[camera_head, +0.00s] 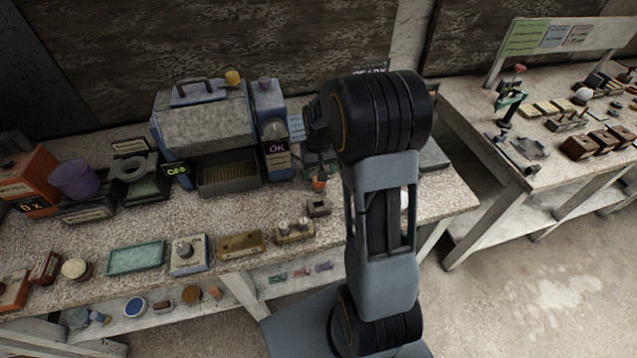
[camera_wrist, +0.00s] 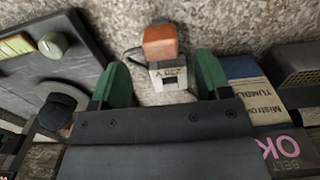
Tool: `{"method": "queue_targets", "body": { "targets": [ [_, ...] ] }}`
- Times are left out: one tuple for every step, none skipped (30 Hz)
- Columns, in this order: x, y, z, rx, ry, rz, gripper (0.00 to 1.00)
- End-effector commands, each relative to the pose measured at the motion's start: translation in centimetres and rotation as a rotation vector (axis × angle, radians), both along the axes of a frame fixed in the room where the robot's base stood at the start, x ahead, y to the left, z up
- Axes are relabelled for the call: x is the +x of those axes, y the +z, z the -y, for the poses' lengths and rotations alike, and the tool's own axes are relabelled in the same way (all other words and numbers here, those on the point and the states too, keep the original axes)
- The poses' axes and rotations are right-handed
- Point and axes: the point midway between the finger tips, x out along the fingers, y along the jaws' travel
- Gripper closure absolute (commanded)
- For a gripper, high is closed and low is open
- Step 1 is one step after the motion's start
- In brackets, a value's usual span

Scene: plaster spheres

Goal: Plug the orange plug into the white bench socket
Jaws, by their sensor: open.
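The orange plug (camera_wrist: 160,46) shows in the wrist view, just beyond and between my fingertips, with a thin dark cord at its left. It overlaps the far edge of a small white block with a printed label (camera_wrist: 168,77), which looks like the bench socket. I cannot tell whether the two touch. My gripper (camera_wrist: 161,62) is open, its green fingers apart on either side of the block and plug, with nothing visibly held. In the head view my gripper (camera_head: 318,150) hangs over the bench, above a small orange spot (camera_head: 319,183) that seems to be the plug.
A grey tumbler machine (camera_head: 203,125) and a box marked OK (camera_head: 272,130) stand left of my gripper. A dark panel with a green knob (camera_wrist: 53,44) is at left in the wrist view. Small blocks (camera_head: 295,231) line the bench front. Another bench (camera_head: 520,160) stands right.

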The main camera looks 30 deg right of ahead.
Motion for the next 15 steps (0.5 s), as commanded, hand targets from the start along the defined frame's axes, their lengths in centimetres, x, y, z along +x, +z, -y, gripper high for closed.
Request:
{"method": "queue_targets", "body": {
  "targets": [
    [-0.1, -0.4, 0.0, 0.0, 0.0, -0.002, 0.3],
    [-0.1, -0.5, 0.0, 0.0, 0.0, -0.001, 0.3],
    [0.0, -0.7, 0.0, 0.0, 0.0, -0.001, 0.3],
    [0.0, -0.8, 0.0, 0.0, 0.0, 0.0, 0.3],
    [0.0, -0.9, 0.0, 0.0, 0.0, -0.001, 0.3],
    [-0.1, -1.1, 0.0, 0.0, 0.0, -0.002, 0.3],
    [-0.1, -1.4, 0.0, 0.001, 0.0, -0.004, 0.3],
    [-0.1, -1.7, -0.1, 0.001, 0.0, -0.004, 0.3],
    [-0.1, -2.2, -0.1, 0.001, 0.0, -0.004, 0.3],
    [-0.2, -2.7, -0.1, 0.001, 0.0, -0.006, 0.3],
    [-0.1, -3.1, -0.1, 0.001, 0.0, -0.004, 0.3],
    [-0.1, -3.6, -0.2, 0.001, 0.0, -0.005, 0.3],
    [-0.1, -4.1, -0.2, 0.001, 0.0, -0.004, 0.3],
    [-0.1, -4.5, -0.1, 0.001, -0.001, -0.004, 0.3],
    [-0.1, -4.9, -0.1, 0.001, -0.001, -0.003, 0.3]
  ]
}}
